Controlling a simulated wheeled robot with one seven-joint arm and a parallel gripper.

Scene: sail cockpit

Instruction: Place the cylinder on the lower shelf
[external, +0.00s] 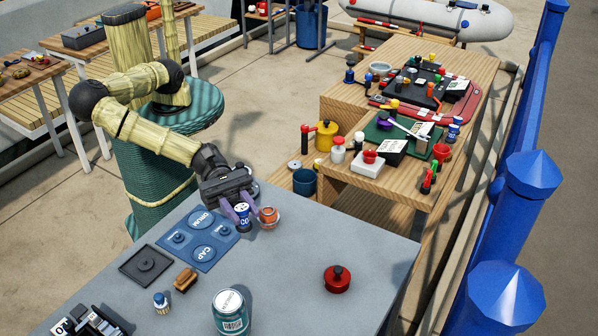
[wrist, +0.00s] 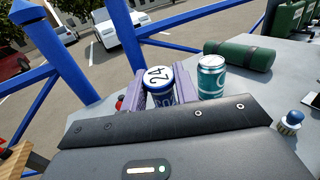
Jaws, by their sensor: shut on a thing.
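My gripper (external: 249,217) has purple fingers and is shut on a small blue-and-white cylinder (external: 242,210), near the grey table's far edge. In the wrist view the cylinder (wrist: 158,78) stands between the fingers, its white top marked "24" facing the camera. I cannot tell whether its base touches the table. The wooden stepped bench (external: 345,203) stands beyond the table, to the right of my gripper. Its upper and middle levels hold many small items. A low wooden level (external: 283,180) shows at its left, partly hidden by the table and gripper.
An orange pot (external: 269,217) sits right beside my gripper. A red lidded pot (external: 338,280), a teal can (external: 230,312) and a blue labelled mat (external: 198,241) are on the grey table. A dark blue cup (external: 304,182) stands at the low level. Blue railing posts (external: 526,190) line the right.

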